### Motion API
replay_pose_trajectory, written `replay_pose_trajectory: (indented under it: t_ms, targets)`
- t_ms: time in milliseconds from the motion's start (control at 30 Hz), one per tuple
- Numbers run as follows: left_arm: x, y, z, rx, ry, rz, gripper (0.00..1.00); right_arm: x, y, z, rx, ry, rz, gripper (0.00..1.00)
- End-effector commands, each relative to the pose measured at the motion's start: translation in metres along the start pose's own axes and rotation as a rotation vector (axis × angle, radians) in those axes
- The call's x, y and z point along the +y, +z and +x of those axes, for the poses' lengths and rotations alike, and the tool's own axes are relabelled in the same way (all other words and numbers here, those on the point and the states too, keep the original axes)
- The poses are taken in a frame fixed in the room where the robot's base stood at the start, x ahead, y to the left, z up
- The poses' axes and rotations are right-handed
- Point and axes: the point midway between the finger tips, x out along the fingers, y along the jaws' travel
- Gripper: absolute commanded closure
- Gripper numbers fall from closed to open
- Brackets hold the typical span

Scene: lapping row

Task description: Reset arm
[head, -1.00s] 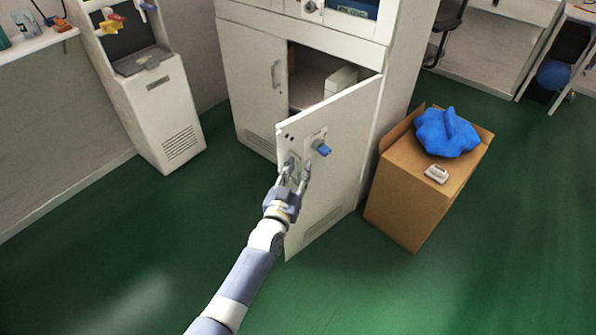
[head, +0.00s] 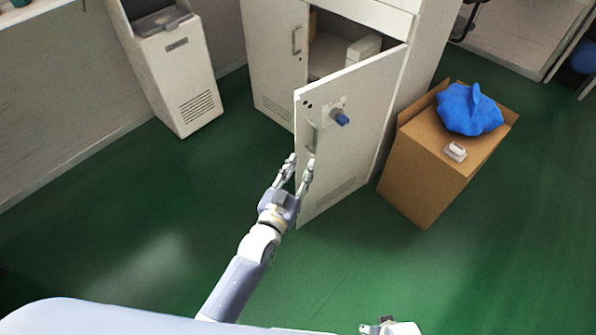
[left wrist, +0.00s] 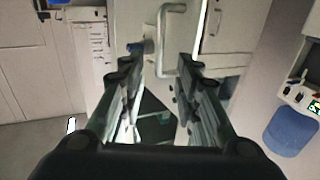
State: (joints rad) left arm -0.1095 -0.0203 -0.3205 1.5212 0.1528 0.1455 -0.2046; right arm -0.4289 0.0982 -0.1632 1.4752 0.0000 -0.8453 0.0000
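My left gripper (head: 301,162) is open and empty in front of the lower cabinet's open door (head: 345,130), by its free edge. In the left wrist view the gripper's two fingers (left wrist: 158,66) are spread, with the door's bar handle (left wrist: 163,42) beyond their tips and apart from them. The door has a blue knob (head: 342,119) and stands ajar. At the bottom edge of the head view a small part of what looks like my right gripper (head: 388,327) shows; its fingers cannot be made out clearly.
A cardboard box (head: 425,165) stands right of the door, with a blue bag (head: 470,110) and a small white object (head: 455,151) on top. A white dispenser-like unit (head: 180,75) stands at the left wall. The green floor in front is clear.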

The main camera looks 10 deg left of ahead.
Motion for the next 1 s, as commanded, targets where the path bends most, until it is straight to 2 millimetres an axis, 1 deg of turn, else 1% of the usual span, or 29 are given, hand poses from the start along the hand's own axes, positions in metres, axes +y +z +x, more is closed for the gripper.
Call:
replay_pose_trajectory:
  t_ms: [33,167,667,733,767,867,967,1000]
  targets:
    - [0.000,0.000,-0.004,0.000,0.000,0.000,0.70,0.000,0.000,0.000,0.000,0.000,0.000,0.51]
    - [0.000,0.000,-0.009,0.000,0.000,0.000,0.70,0.000,0.000,0.000,0.000,0.000,0.000,0.51]
    - [0.000,0.000,-0.009,0.000,0.000,0.000,0.70,0.000,0.000,0.000,0.000,0.001,0.000,0.51]
    - [-0.001,0.005,-0.011,-0.014,0.000,0.000,0.70,0.000,0.000,0.000,0.000,0.000,0.000,0.51]
    - [-0.001,0.010,-0.013,-0.030,0.001,0.000,0.70,0.000,0.000,0.000,0.000,0.000,0.000,0.51]
    - [-0.004,0.044,-0.025,-0.135,0.006,-0.001,0.70,0.000,0.000,0.000,0.000,0.000,0.000,0.51]
    - [-0.011,0.100,-0.054,-0.319,0.008,-0.005,0.70,0.000,0.000,0.000,0.000,0.000,0.000,0.51]
    - [-0.014,0.125,-0.070,-0.405,0.007,-0.009,0.70,0.000,0.000,0.000,0.000,0.000,0.000,0.51]
